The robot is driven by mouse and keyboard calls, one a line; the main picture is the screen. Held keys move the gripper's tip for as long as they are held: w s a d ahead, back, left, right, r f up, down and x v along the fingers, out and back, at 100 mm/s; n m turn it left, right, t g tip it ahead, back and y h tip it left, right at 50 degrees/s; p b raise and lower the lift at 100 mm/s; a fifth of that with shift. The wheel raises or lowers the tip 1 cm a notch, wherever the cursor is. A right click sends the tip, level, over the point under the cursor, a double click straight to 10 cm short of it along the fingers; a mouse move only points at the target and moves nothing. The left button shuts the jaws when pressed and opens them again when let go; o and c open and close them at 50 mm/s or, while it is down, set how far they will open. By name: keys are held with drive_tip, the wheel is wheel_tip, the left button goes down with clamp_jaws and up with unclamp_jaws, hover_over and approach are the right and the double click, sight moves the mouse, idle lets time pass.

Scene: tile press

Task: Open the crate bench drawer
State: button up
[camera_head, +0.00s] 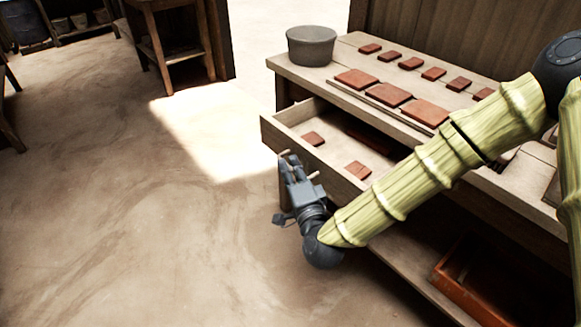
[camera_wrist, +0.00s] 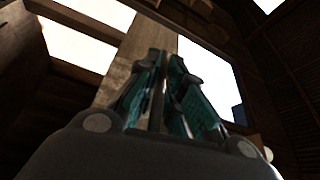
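The crate bench (camera_head: 340,69) stands at the right in the head view. Its wooden drawer (camera_head: 271,134) is pulled out, and its inside shows, with red-brown tiles (camera_head: 313,138) lying in it. The light drawer handle (camera_head: 315,174) shows at both sides of my gripper's fingers. My gripper (camera_head: 291,165) is at the drawer front, and its fingers sit at the handle. In the wrist view my gripper's fingers (camera_wrist: 164,75) are close together with a narrow gap. The part of the handle between the fingers is hidden.
A grey round pot (camera_head: 311,46) and rows of tiles (camera_head: 388,94) stand on the bench top. An orange-brown crate (camera_head: 452,295) lies on the lower shelf. The floor (camera_head: 130,220) left of the drawer is clear.

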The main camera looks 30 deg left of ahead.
drive_tip(key=o, duration=0.4)
drive_tip(key=shift+c, duration=0.2)
drive_tip(key=v, duration=1.2)
drive_tip(key=shift+w+f, duration=0.1)
